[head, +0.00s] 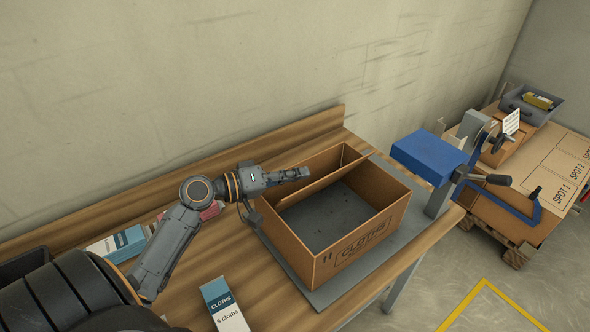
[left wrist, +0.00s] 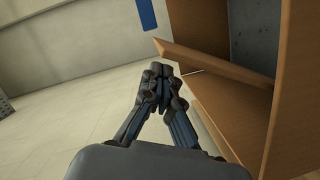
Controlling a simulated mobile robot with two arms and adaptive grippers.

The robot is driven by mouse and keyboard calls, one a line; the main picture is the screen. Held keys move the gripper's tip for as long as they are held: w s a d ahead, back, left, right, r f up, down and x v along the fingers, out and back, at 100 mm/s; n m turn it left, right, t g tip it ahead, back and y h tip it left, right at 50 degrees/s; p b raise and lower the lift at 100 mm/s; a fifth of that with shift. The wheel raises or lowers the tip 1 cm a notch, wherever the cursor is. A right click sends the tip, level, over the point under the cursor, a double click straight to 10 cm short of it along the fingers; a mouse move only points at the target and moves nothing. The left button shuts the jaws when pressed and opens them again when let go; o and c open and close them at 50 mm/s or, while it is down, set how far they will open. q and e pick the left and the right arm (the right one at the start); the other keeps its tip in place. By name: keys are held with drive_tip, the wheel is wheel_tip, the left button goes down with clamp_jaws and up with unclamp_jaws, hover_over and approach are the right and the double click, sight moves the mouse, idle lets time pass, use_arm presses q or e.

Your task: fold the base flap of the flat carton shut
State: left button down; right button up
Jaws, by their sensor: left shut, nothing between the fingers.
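The carton (head: 345,252) stands as an open-topped brown box, marked CLOTHS, on a grey plate (head: 392,262) on the bench. A dark grey surface shows inside it. A narrow brown flap (head: 318,182) runs along its back-left side; in the left wrist view a flap (left wrist: 212,62) juts out from the carton wall (left wrist: 268,90). My left gripper (head: 306,173) is shut and empty, at the carton's back-left top edge, over the flap area. In the left wrist view its fingertips (left wrist: 160,72) are together beside the flap's end; contact cannot be told. My right gripper is out of view.
A CLOTHS packet (head: 223,304) lies on the bench in front, with other packets (head: 122,243) behind my left arm. A blue device (head: 428,157) on a grey post stands right of the carton. A pallet with a carton (head: 560,160) is farther right. A wall closes the back.

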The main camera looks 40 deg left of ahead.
sight(326, 179)
use_arm(q)
drive_tip(key=p+x, duration=0.1)
drive_tip(key=x, duration=0.5)
drive_tip(key=shift+w, duration=0.1)
drive_tip(key=shift+f, duration=0.1)
drive_tip(key=shift+s+d+f+m, duration=0.2)
drive_tip(key=shift+d+f+m, duration=0.1)
drive_tip(key=shift+d, duration=0.25)
drive_tip(key=shift+s+d+f+m, duration=0.2)
drive_tip(key=shift+d+f+m, duration=0.15)
drive_tip(key=shift+d, duration=0.15)
drive_tip(key=shift+d+y, duration=0.2)
drive_tip(key=shift+y, duration=0.1)
